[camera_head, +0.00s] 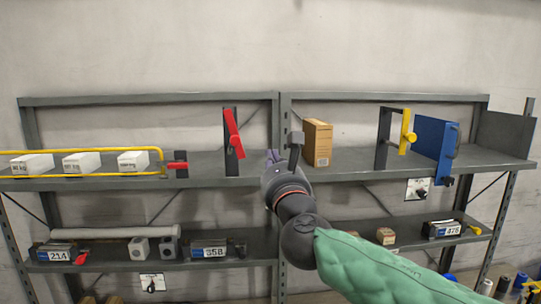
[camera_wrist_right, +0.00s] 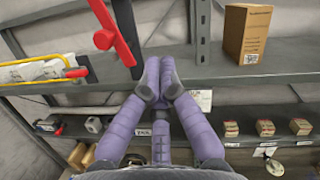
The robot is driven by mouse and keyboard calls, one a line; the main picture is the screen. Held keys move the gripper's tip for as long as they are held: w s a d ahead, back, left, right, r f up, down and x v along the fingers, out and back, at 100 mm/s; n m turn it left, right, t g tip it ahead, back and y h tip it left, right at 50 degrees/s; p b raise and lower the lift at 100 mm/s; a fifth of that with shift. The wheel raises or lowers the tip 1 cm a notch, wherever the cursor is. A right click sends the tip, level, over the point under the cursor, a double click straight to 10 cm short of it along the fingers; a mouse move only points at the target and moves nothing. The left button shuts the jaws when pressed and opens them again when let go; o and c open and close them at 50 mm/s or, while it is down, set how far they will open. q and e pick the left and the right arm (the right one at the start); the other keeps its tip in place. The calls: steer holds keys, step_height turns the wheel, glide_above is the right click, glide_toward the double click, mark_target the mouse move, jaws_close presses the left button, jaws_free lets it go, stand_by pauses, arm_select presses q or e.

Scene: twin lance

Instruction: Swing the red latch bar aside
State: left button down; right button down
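A red latch bar (camera_head: 233,134) is mounted on a dark upright post on the upper shelf, left of the middle frame upright. It slants, its top leaning left. In the right wrist view the red bar (camera_wrist_right: 112,32), with a round red knob, shows at the top, left of and beyond my fingers. My right gripper (camera_head: 273,157) is at the shelf's front, right of the bar and apart from it. My left gripper is not in view.
A yellow rail (camera_head: 80,151) with a small red handle (camera_head: 177,166) fronts several white boxes at left. A brown carton (camera_head: 317,143) stands right of my gripper. Farther right are a yellow bar (camera_head: 405,132) and a blue panel (camera_head: 434,138). The shelf's front edge (camera_head: 225,182) lies below the bar.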

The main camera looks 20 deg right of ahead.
steer(key=v, duration=0.5)
steer(key=shift+s+a+f, duration=0.1)
steer(key=shift+a, duration=0.05)
steer(key=w+a+m+g+h+p, duration=0.1)
steer(key=w+a+m+h+p, duration=0.1)
steer(key=a+m, duration=0.7)
steer(key=w+a+f+m+g+h+p, duration=0.1)
steer(key=w+a+m+g+h+p, duration=0.1)
steer(key=a+m, duration=0.7)
steer(key=w+m+h, duration=0.1)
steer(key=m, duration=0.2)
steer(key=shift+w+m, duration=0.2)
steer(key=shift+m, duration=0.1)
steer(key=shift+a, duration=0.1)
